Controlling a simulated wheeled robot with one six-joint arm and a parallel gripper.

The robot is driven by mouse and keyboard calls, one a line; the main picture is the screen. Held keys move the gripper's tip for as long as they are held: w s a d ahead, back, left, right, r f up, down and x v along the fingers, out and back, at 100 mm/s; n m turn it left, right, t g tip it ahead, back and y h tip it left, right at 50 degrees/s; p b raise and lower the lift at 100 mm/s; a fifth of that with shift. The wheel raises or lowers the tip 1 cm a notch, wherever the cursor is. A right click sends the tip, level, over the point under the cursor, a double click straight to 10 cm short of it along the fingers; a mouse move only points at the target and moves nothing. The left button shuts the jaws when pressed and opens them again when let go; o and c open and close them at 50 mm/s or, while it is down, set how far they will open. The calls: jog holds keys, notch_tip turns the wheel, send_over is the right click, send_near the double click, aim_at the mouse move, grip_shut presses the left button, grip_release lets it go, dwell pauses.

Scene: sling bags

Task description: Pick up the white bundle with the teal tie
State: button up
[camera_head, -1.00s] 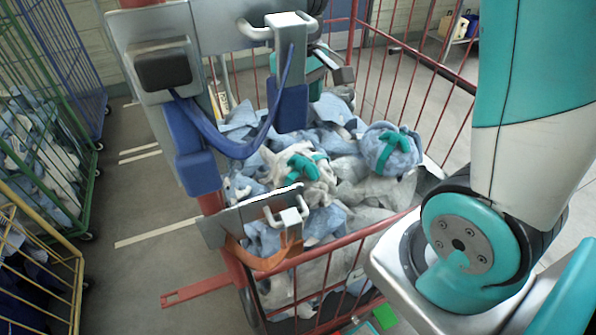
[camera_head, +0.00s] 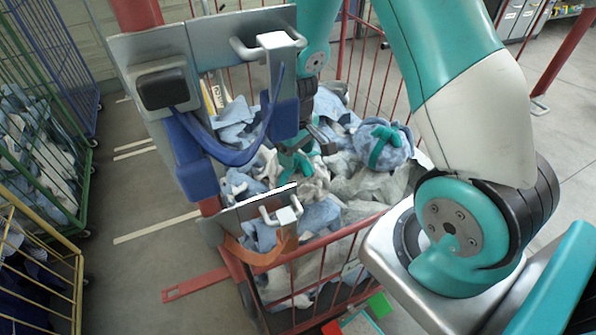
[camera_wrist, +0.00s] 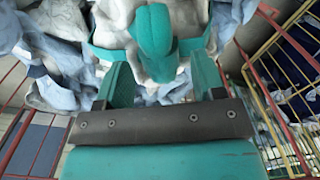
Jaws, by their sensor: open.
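The white bundle (camera_head: 318,181) lies on the pile in the red wire cart, mostly hidden behind my gripper (camera_head: 298,160) in the head view. In the wrist view the white bundle (camera_wrist: 112,18) fills the upper middle, with its teal tie (camera_wrist: 154,32) making a thick loop on top. My gripper (camera_wrist: 160,68) is open. Its two teal fingers stand left and right of the tie's lower end, close to the bundle. I cannot tell whether they touch it.
A blue bundle with a teal tie (camera_head: 384,147) lies right of the white one. Blue and white cloths surround both. The cart's red rail (camera_head: 330,238) and the grey plates with blue strap (camera_head: 235,152) stand in front. Green and yellow carts (camera_head: 38,285) are at left.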

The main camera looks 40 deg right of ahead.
jog(key=shift+f, duration=0.6)
grip_shut()
jog(key=shift+r, duration=0.1)
